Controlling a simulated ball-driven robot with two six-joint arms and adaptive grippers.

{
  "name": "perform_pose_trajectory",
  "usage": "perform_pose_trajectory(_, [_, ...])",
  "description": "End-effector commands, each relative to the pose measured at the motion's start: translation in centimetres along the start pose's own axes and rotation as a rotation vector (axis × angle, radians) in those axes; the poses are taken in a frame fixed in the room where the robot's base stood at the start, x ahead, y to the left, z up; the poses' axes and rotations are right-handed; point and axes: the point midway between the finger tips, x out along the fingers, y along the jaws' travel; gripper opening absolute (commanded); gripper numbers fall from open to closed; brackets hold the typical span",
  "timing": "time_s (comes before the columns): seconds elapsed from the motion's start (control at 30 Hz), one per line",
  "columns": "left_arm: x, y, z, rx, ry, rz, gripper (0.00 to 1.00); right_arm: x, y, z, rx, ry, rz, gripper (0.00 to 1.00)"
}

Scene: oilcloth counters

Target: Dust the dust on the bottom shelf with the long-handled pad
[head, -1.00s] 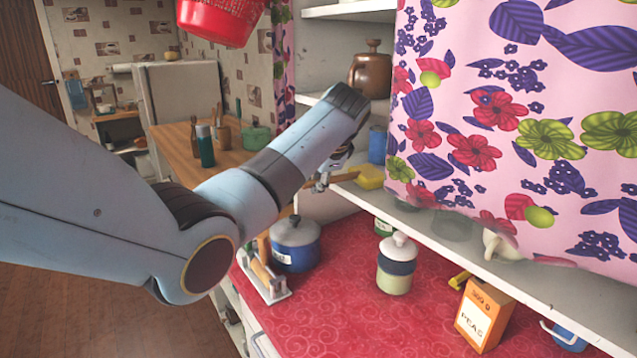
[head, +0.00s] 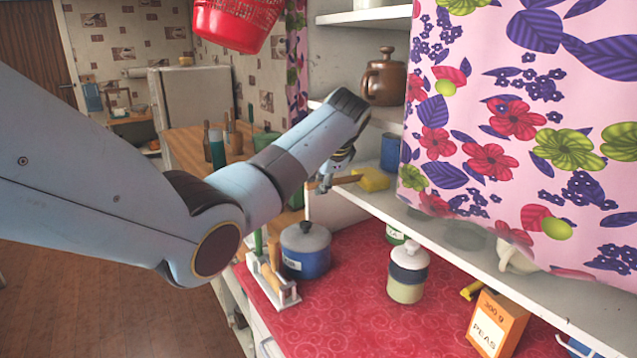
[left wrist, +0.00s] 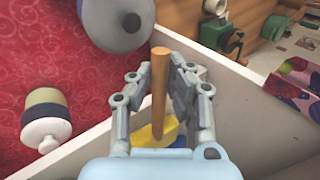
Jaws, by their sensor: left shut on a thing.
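My left gripper (head: 326,178) is shut on the wooden handle (left wrist: 158,90) of the long-handled pad. The handle stands between its two fingers in the left wrist view. The yellow pad (head: 371,179) is at the handle's far end, at the left end of the bottom shelf (head: 463,250). I cannot tell whether it touches the shelf. Fingers and gripper body partly hide the pad in the left wrist view (left wrist: 150,132). A faint greyish patch (head: 462,235), perhaps the dust, shows on the shelf under the curtain's lower edge. My right gripper is not in view.
A floral curtain (head: 530,130) hangs over the shelves' right part. A blue canister (head: 390,153) stands behind the pad, and a white cup (head: 515,258) stands further right. On the red counter below are a blue pot (head: 305,255), a jar (head: 407,275) and a peas box (head: 497,322).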

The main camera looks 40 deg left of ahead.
Motion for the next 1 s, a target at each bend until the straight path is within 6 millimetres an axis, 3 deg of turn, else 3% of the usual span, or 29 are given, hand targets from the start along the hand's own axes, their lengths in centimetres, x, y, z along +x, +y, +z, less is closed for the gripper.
perform_pose_trajectory(1.0, [-2.5,4.1,-1.0,0.002,0.001,0.002,0.0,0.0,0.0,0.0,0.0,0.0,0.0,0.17])
